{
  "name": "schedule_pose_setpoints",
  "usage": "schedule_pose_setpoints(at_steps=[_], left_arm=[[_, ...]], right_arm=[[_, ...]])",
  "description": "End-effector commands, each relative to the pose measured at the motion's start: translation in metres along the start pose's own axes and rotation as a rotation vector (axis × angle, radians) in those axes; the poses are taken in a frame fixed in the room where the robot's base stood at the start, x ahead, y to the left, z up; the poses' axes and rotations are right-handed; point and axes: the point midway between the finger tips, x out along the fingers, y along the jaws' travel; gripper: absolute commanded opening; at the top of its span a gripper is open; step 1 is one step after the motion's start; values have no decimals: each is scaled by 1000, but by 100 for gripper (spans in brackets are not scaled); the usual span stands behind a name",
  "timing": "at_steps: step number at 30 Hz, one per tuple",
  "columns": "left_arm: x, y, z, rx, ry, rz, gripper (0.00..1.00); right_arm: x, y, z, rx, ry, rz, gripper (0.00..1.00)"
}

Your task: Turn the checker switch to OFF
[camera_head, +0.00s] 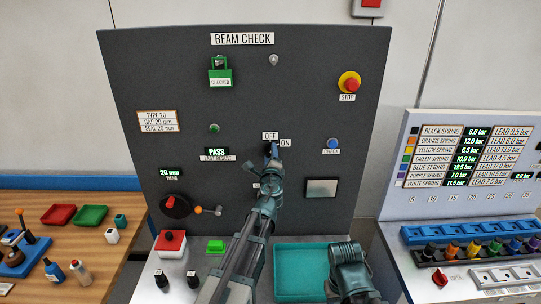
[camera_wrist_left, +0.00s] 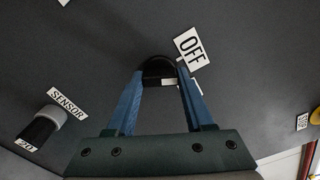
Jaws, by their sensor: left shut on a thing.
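The checker switch is a black rotary knob (camera_wrist_left: 158,69) on the dark panel, with an OFF label (camera_head: 270,135) above it and an ON label (camera_head: 285,142) to its upper right. My left gripper (camera_head: 272,150) reaches up to it and is shut on the knob. In the left wrist view, its two blue fingers (camera_wrist_left: 160,84) sit on either side of the knob. A white mark shows at the knob's lower edge, but I cannot tell clearly which label it points to. The fingers hide most of the knob in the head view. My right gripper's fingers are not in view.
The BEAM CHECK panel (camera_head: 340,100) carries a red stop button (camera_head: 351,83), a green CHECKER padlock tag (camera_head: 220,75) and a PASS display (camera_head: 217,152). A teal tray (camera_head: 300,262) lies below. A sensor knob (camera_wrist_left: 42,124) is left of the left fingers.

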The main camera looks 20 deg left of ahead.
Motion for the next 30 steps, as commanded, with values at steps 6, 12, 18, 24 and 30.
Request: schedule_pose_setpoints(at_steps=[6, 12, 18, 24, 30], left_arm=[[-1, 1, 0, -188, -1, 1, 0], [-1, 1, 0, -325, -1, 1, 0], [-1, 1, 0, -418, -1, 1, 0], [-1, 1, 0, -466, -1, 1, 0], [-1, 1, 0, -484, -1, 1, 0]], right_arm=[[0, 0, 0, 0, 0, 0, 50], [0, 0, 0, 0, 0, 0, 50], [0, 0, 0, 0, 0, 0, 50], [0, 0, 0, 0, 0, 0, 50], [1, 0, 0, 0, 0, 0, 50]])
